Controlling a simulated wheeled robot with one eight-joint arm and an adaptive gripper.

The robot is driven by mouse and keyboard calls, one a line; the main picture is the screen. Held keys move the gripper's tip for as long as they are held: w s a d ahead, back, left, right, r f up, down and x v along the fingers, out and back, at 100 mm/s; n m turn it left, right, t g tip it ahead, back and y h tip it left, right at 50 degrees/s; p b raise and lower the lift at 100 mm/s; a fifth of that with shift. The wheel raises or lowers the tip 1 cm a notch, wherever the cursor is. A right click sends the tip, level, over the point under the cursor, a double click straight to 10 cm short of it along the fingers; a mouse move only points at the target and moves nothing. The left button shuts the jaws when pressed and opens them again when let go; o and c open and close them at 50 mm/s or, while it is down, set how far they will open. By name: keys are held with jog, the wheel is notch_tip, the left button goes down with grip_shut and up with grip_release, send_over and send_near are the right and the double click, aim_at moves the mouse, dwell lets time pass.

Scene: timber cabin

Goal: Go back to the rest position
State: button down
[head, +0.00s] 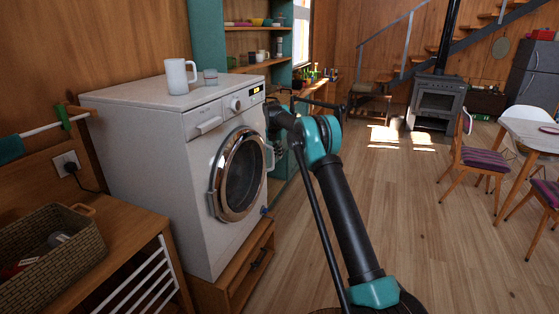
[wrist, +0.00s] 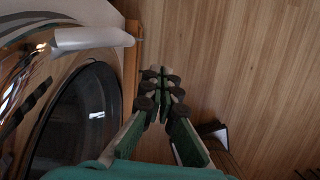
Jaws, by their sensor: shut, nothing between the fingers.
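My gripper (wrist: 161,92) is in the middle of the wrist view. Its green fingers with dark pads are together, with nothing between them. The washing machine (head: 155,130) stands at the left in the head view, its round door (head: 240,175) looking closed. In the wrist view the door's dark glass and shiny ring (wrist: 85,115) fill the left, with a pale handle (wrist: 85,38) near the top. My gripper is beside the door and appears apart from it. In the head view my arm is bent in front of the machine's right side.
A wicker basket (head: 20,290) sits on the bench at lower left. A table (head: 530,135) and chairs are at the right. The middle floor (head: 400,210) is clear.

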notch_tip(320, 180, up, 8)
jog(key=s+d+f, duration=0.1)
jog(key=s+d, duration=0.1)
jog(key=s+d+r+m, duration=0.2)
jog(key=s+d+m, duration=0.45)
jog(key=s, duration=0.55)
jog(key=s+d+r+m, duration=0.1)
jog(key=s+d+m, duration=0.6)
jog(key=s, duration=0.5)
jog(key=s+d+f+m, duration=0.1)
jog(key=s+f+m, duration=0.3)
jog(key=s, duration=0.7)
jog(key=s+d+f+m+t+y, duration=0.1)
jog(key=s+f+m, duration=0.4)
jog(key=s, duration=0.7)
jog(key=s+d+f+m, duration=0.2)
jog(key=s+f+m, duration=0.2)
jog(key=s+m, duration=0.4)
jog(key=s, duration=0.4)
jog(key=shift+s+d+f+t, duration=0.15)
jog(key=shift+d+f+t, duration=0.05)
jog(key=shift+d+t, duration=0.2)
